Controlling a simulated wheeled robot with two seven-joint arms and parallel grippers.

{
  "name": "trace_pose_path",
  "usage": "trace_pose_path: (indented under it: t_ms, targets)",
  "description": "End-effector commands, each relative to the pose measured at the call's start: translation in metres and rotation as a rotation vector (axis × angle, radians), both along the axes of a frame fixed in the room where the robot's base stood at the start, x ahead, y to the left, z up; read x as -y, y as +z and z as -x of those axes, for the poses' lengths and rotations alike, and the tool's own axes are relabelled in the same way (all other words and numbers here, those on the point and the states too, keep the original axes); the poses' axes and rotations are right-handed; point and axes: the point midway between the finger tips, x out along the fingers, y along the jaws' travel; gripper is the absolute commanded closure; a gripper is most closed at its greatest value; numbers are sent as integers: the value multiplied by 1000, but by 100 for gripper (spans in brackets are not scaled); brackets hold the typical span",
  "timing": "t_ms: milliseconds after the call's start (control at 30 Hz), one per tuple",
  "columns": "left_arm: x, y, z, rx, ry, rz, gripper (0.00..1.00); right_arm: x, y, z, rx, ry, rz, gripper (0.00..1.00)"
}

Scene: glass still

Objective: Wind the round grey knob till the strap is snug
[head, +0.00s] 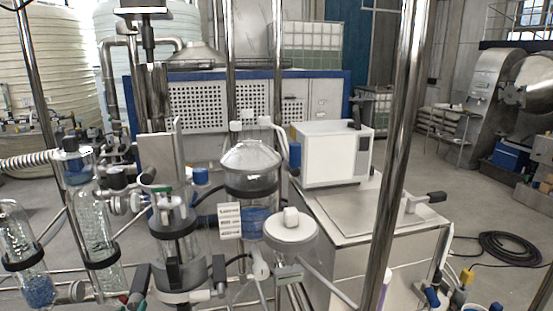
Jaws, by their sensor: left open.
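A round pale-grey cap with a small raised block on top (291,229) sits right of centre; it is the nearest match to the round grey knob, but I cannot be sure. Black bands circle the glass, one on the round flask (250,187) and one on the stirred vessel (178,232). I cannot tell which is the strap or how tight it is. My right gripper is not in view.
Steel posts (398,130) rise in front and behind. A white box (332,153) stands on a steel bench (345,215) at the right. Glass columns (97,215) and hoses crowd the left. A black cable coil (505,248) lies on the floor; floor beyond the bench is open.

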Motion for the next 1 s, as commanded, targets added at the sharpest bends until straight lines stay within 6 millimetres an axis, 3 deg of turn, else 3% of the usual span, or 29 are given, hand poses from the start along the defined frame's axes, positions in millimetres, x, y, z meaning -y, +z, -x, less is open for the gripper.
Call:
trace_pose_path:
  t_ms: [500,1000]
  targets:
    - [6,12,36,-1,1,0,53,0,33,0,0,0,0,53]
    - [6,12,37,0,1,0,53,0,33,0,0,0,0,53]
